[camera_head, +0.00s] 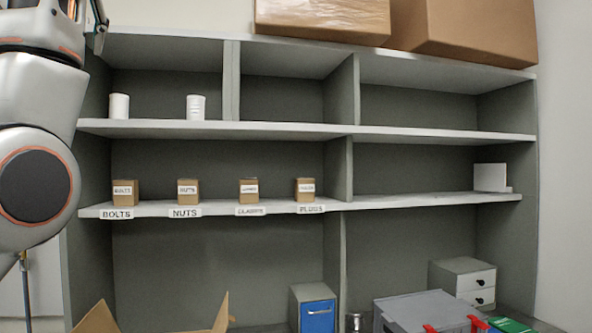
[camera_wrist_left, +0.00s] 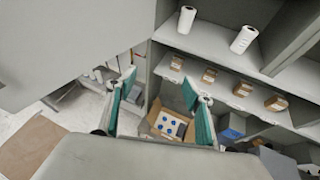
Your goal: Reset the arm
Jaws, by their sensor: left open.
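My left arm stands raised along the left edge of the head view, in front of the left end of the grey shelf unit (camera_head: 450,133). Only a small part of my left gripper (camera_head: 97,27) shows there, at the top left by the upper shelf. In the left wrist view my left gripper (camera_wrist_left: 160,106) has its two teal-padded fingers spread apart, with nothing held between them. An open cardboard box (camera_wrist_left: 154,112) with blue-topped items inside lies beyond and below the fingers. My right gripper is in neither view.
Two white cylinders (camera_head: 119,106) stand on the upper shelf. Several small labelled boxes (camera_head: 188,191) sit on the middle shelf. Large cartons (camera_head: 465,30) lie on top. A grey case with red latches (camera_head: 425,310), a blue-fronted drawer box (camera_head: 317,314) and a drawer unit (camera_head: 463,279) stand below.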

